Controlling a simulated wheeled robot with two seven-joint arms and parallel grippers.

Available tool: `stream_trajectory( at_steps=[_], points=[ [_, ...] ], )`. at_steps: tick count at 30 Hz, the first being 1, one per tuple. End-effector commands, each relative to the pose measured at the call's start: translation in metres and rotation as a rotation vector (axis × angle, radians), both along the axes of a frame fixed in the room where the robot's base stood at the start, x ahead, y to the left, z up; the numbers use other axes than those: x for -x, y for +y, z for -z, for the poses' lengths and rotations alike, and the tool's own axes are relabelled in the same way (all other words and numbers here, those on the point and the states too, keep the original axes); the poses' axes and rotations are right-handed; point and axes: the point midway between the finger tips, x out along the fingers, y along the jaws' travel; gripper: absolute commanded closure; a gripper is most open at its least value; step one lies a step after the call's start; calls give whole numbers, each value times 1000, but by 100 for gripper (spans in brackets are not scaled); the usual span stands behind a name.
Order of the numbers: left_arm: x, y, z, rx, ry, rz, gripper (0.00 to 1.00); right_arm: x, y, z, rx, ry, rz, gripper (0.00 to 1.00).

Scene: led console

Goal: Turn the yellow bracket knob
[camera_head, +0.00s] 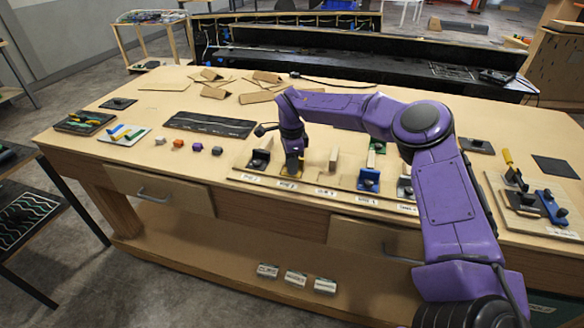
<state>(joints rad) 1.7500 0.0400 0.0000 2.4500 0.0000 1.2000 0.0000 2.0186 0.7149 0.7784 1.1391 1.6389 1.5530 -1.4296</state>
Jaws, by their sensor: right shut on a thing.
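My right arm reaches in from the right, and its gripper (292,168) points down at the row of bracket knobs on the table's front part. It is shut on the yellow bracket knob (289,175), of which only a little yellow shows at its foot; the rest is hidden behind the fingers. How far the knob is turned cannot be told. A black bracket knob (260,160) stands just left of it, and a wooden-coloured upright (333,160) stands to its right. My left gripper is not in view.
A blue bracket (368,179) stands farther right in the row. Several small coloured cubes, among them a purple one (197,147), lie to the left. A panel with a blue bracket (551,207) is at the right. Cardboard pieces (262,97) lie at the back.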

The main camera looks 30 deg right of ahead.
Motion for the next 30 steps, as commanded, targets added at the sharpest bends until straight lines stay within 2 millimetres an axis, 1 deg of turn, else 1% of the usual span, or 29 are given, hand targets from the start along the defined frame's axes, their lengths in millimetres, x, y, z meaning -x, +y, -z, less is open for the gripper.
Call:
stream_trajectory(
  at_steps=[1,30],
  points=[
    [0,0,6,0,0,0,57,-1,-1,2,1,-4,44,100],
    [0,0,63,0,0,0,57,-3,-2,-1,-2,-13,965,100]
  ],
)
